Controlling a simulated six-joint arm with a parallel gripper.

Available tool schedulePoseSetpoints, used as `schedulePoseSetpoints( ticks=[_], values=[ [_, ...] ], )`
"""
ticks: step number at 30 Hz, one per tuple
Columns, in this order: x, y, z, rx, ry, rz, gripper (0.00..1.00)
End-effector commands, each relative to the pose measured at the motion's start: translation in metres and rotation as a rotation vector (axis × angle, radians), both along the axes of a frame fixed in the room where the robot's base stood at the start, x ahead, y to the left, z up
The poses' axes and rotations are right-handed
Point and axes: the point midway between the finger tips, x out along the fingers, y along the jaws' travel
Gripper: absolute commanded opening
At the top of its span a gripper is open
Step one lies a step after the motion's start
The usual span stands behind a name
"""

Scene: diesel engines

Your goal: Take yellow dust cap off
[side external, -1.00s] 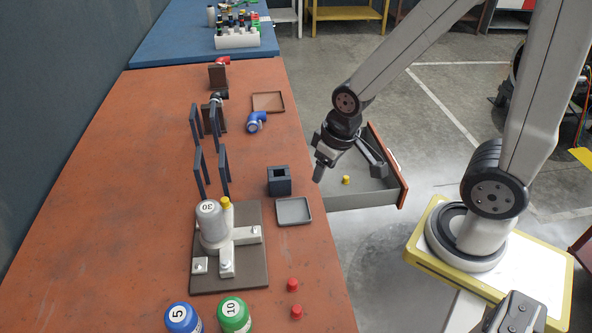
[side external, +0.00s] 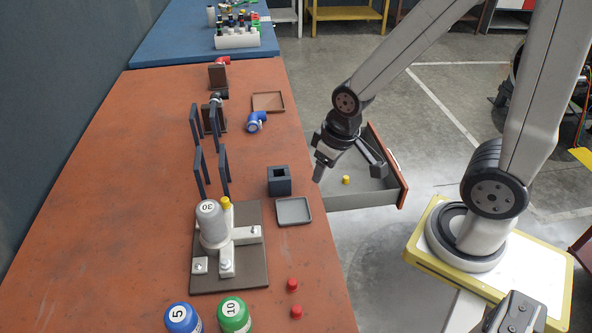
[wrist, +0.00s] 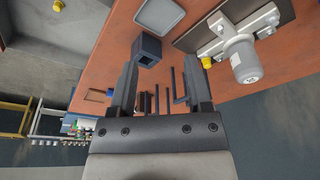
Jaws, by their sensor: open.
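A yellow dust cap (side external: 226,202) sits upright on a fitting beside the grey cylinder marked 30 (side external: 210,222), on a dark fixture plate (side external: 245,276). In the wrist view the cap (wrist: 206,62) shows just right of the right finger, beside the grey cylinder (wrist: 243,60). A second yellow cap (side external: 346,180) lies in the open drawer (side external: 362,198); it also shows at the top left of the wrist view (wrist: 58,5). My gripper (side external: 348,172) is open and empty, above the drawer side of the table, well apart from the fixture. Its fingers (wrist: 160,48) are spread.
A dark block with a square hole (side external: 279,182) and a grey tray (side external: 294,211) stand between my gripper and the fixture. Dark upright plates (side external: 224,171) rise behind it. Red caps (side external: 292,285) and blue and green jars (side external: 234,316) are in front.

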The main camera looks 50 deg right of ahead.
Motion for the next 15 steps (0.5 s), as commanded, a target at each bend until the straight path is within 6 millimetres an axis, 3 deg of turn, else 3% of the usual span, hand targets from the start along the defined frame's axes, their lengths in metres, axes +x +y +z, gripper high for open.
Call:
schedulePoseSetpoints(
  ticks=[8, 15],
  values=[
    [0.009, 0.002, 0.001, -0.004, 0.007, 0.028, 0.68],
    [0.049, 0.014, 0.004, -0.023, 0.042, 0.146, 0.68]
  ],
)
